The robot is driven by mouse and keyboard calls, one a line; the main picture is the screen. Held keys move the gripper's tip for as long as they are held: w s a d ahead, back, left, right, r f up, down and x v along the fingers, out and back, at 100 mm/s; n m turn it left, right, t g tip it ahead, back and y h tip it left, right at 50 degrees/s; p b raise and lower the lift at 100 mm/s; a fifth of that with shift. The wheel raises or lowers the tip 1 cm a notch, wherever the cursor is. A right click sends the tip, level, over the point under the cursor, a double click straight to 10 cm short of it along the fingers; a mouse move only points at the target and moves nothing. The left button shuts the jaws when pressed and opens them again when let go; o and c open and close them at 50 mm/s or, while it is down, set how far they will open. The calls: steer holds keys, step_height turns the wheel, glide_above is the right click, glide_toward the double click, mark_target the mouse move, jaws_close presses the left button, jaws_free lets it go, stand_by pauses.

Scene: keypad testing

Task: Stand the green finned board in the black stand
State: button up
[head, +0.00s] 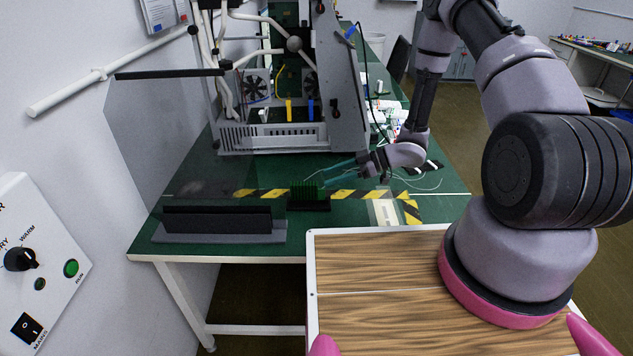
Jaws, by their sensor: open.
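The green finned board (306,188) stands upright near the front of the green table. The small black stand (309,205) is directly below it in the head view. The board's lower edge meets the stand's outline, but I cannot tell whether it is fully seated in the stand. My gripper (324,175) reaches in from the right with its teal fingers pointing left. The fingers are open and apart, with their tips close to the board's upper right side. I cannot tell whether a fingertip touches the board.
Behind is a metal rack (270,138) with fans and hoses. Yellow-black tape (357,194) crosses the table. Thin cables lie to the right. A control panel (40,265) is at left.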

steer(key=w+d+r+m+t+h, duration=0.5)
steer(key=w+d+r, duration=0.4)
steer(key=w+r, duration=0.35)
steer(key=d+r+m+t+h, duration=0.25)
steer(key=d+r, duration=0.25)
steer(key=r, duration=0.4)
steer(key=d+r+m+t+h, duration=0.2)
steer(key=d+r+h, duration=0.2)
steer(key=r, duration=0.4)
steer(key=s+d+r+m+h, duration=0.2)
steer(key=s+r+m, duration=0.1)
steer(key=s+r, duration=0.3)
steer(key=s+d+r+m+h, duration=0.1)
steer(key=s+d+r+m, duration=0.25)
steer(key=s+r, duration=0.25)
steer(key=s+a+r+m+g+y, duration=0.1)
steer(key=s+a+r+m, duration=0.1)
steer(key=s, duration=0.8)
steer(key=s+a+r+m+g+y, duration=0.2)
steer(key=s+a, duration=0.3)
steer(key=s, duration=0.5)
steer(key=shift+r+m, duration=0.35)
steer(key=shift+m, duration=0.55)
